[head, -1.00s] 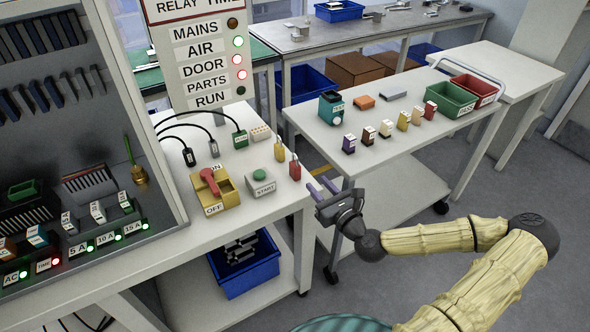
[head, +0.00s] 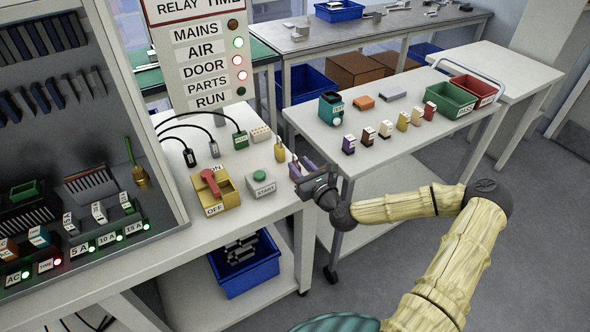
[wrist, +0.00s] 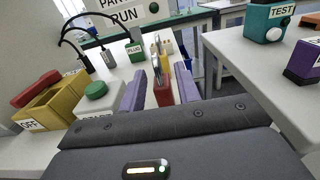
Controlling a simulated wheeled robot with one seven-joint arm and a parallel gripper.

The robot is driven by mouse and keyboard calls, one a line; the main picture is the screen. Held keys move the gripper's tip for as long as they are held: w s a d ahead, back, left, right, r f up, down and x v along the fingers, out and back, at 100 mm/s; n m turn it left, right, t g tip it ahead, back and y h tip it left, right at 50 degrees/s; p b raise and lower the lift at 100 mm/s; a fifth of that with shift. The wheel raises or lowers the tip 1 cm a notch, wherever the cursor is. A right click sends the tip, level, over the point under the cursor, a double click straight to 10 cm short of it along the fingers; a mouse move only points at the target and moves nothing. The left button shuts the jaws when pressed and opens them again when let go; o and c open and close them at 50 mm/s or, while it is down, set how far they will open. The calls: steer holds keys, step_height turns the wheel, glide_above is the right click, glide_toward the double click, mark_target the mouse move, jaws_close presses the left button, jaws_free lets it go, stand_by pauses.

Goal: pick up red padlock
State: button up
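The red padlock (wrist: 163,93) stands upright near the edge of the white bench, its shackle at the top. In the wrist view it shows between the two purple fingers of my gripper (wrist: 160,92), closer to the right finger. The fingers are apart, and I cannot tell whether either touches it. In the head view my gripper (head: 299,167) is at the bench's right edge and hides most of the red padlock. A yellow padlock (head: 279,150) stands just behind it.
The OFF switch with a red handle (head: 211,186) and the green START button (head: 260,178) are left of my gripper. A cart (head: 400,148) with small coloured blocks and the TEST device (head: 331,107) is to the right. A gap separates cart and bench.

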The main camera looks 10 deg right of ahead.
steer(key=x, duration=0.5)
steer(key=shift+a+f, duration=0.1)
steer(key=shift+a, duration=0.05)
steer(key=shift+s, duration=0.1)
jaws_close()
